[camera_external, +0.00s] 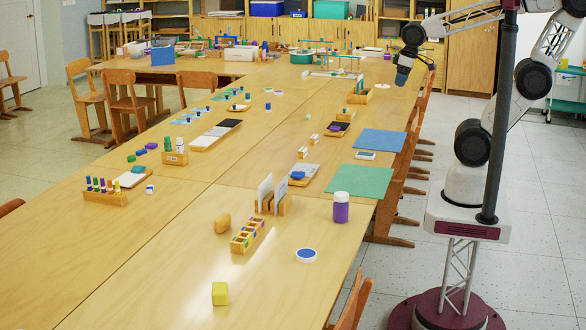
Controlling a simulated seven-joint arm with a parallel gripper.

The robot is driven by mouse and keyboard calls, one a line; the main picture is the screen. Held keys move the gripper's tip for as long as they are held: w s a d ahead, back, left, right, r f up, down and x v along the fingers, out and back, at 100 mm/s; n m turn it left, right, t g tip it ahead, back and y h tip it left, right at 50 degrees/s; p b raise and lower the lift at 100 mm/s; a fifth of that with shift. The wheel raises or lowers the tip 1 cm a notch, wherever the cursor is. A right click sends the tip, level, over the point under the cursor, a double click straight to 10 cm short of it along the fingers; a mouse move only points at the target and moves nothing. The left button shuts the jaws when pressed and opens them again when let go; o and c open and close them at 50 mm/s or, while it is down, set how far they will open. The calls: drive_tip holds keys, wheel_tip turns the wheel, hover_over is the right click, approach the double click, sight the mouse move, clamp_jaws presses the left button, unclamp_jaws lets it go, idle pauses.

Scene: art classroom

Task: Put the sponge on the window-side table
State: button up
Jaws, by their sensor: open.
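A small yellow block (220,293), which looks like the sponge, sits on the near part of the long wooden table (150,285). A tan rounded piece (222,222) lies farther back, so I cannot be sure which one is the sponge. No window shows, so I cannot tell which table is the window-side one. My gripper (402,77) is open and hangs at the upper right, over the far right edge of the tables, well away from the yellow block. Its fingers are small and dark here, and I see nothing held.
A purple jar with a white lid (341,207), a round blue-topped dish (306,255), a divided wooden box (247,235) and a card holder (271,198) stand near the block. Green (360,180) and blue mats (380,141) lie at right. Chairs line the edges. The near left tabletop is clear.

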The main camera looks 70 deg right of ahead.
sight(219, 283)
drive_tip(key=shift+w, duration=0.15)
idle(0.3)
